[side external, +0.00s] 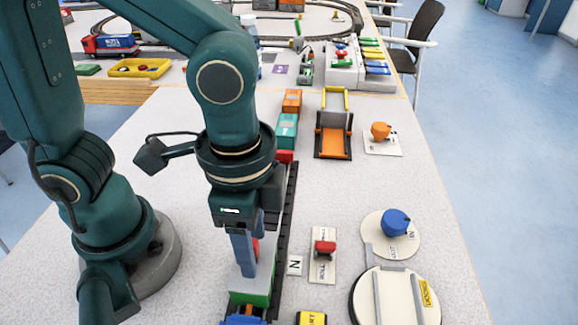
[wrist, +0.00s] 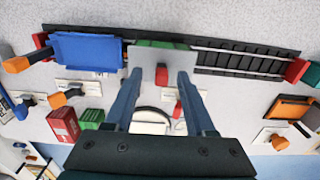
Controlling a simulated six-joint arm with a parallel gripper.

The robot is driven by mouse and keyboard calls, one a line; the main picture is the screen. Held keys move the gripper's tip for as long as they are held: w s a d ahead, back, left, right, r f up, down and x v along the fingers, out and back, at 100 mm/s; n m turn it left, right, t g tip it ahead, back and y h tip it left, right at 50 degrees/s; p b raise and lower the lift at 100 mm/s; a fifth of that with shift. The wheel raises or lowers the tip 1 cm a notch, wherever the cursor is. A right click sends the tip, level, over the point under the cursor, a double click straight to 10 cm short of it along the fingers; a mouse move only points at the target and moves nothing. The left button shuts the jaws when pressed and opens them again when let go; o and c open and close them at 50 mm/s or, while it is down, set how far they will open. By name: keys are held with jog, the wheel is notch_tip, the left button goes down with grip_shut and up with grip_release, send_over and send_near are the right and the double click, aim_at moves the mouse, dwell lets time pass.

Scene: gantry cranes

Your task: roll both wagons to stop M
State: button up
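A green wagon (side external: 250,299) with a pale grey upright plate (side external: 265,262) stands on the dark track (side external: 283,215). It also shows in the wrist view (wrist: 158,43), with a red knob (wrist: 162,75) on its plate. A blue wagon (side external: 243,320) is cut off at the bottom edge; in the wrist view the blue wagon (wrist: 88,50) sits just left of the green one. My gripper (wrist: 157,78) is open, its two blue fingers on either side of the red knob with gaps visible. A card marked N (side external: 294,265) lies beside the track. I see no readable M.
Red end blocks (wrist: 297,70) (wrist: 41,40) mark the track ends. Right of the track are a red rocker switch (side external: 325,248), a turntable (side external: 395,300), a blue knob (side external: 396,222) and an orange tilting ramp (side external: 332,143). The rails right of the green wagon look clear in the wrist view.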

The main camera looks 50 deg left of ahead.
jog(key=shift+a+r, duration=0.1)
jog(key=shift+r, duration=3.4)
jog(key=shift+w+a+r, duration=0.2)
jog(key=shift+w+a, duration=0.05)
jog(key=w+a+n+t, duration=0.1)
jog(key=a+n+t, duration=0.4)
jog(key=a+n, duration=0.4)
jog(key=shift+w+a+f+t, duration=0.2)
jog(key=shift+w+a+t, duration=0.1)
jog(key=shift+a, duration=0.65)
